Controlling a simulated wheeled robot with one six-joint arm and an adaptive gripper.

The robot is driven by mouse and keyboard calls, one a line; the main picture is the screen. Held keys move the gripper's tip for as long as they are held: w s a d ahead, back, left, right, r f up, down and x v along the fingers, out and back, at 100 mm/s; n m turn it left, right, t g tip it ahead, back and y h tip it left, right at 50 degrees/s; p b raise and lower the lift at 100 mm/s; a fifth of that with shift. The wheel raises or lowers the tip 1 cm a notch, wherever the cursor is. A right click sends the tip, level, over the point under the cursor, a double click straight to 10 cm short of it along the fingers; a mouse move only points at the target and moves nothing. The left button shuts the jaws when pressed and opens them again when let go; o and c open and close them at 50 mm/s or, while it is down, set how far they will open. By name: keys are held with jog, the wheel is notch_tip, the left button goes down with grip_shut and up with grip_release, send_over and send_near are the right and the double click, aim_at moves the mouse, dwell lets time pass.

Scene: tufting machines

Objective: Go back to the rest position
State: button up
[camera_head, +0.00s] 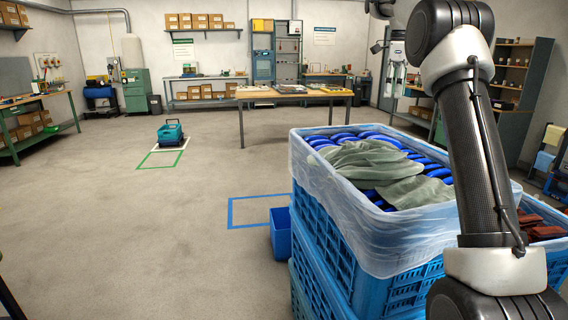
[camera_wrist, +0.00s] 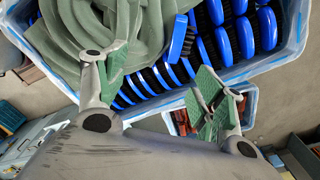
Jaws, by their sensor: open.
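My gripper (camera_wrist: 165,85) shows in the wrist view with its two green-padded fingers spread wide and nothing between them. It is above a blue crate lined with clear plastic (camera_head: 345,225). The crate holds rows of blue brushes (camera_wrist: 235,35) with dark bristles, and a crumpled grey-green cloth (camera_head: 372,168) lies over part of them. The cloth also shows at the upper left of the wrist view (camera_wrist: 100,25). In the head view my arm rises at the right, and the gripper itself is out of that picture.
A second crate with reddish-brown items (camera_head: 545,231) stands behind my arm. A small blue bin (camera_head: 281,235) is on the floor beside the crates. A teal machine (camera_head: 171,132) stands near a green floor outline. A wooden table (camera_head: 290,92) is farther back. The left floor is clear.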

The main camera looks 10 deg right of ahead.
jog(key=s+f+n, duration=0.1)
jog(key=f+n, duration=0.1)
jog(key=n, duration=0.2)
jog(key=s+a+f+n, duration=0.1)
jog(key=f+n, duration=0.2)
jog(key=n, duration=0.2)
jog(key=s+f+n, duration=0.1)
jog(key=f+n, duration=0.2)
jog(key=n, duration=0.1)
jog(key=shift+s+a+f, duration=0.1)
jog(key=shift+s+a, duration=0.05)
jog(key=shift+s, duration=0.1)
jog(key=s+a+f+n+t, duration=0.1)
jog(key=s+a+n, duration=0.2)
jog(key=s, duration=0.9)
jog(key=s+a+f+n+t, duration=0.2)
jog(key=s+n, duration=0.3)
jog(key=s, duration=0.7)
jog(key=s+a+f+n+t, duration=0.1)
jog(key=s+a+n, duration=0.3)
jog(key=s, duration=0.9)
jog(key=shift+f, duration=0.6)
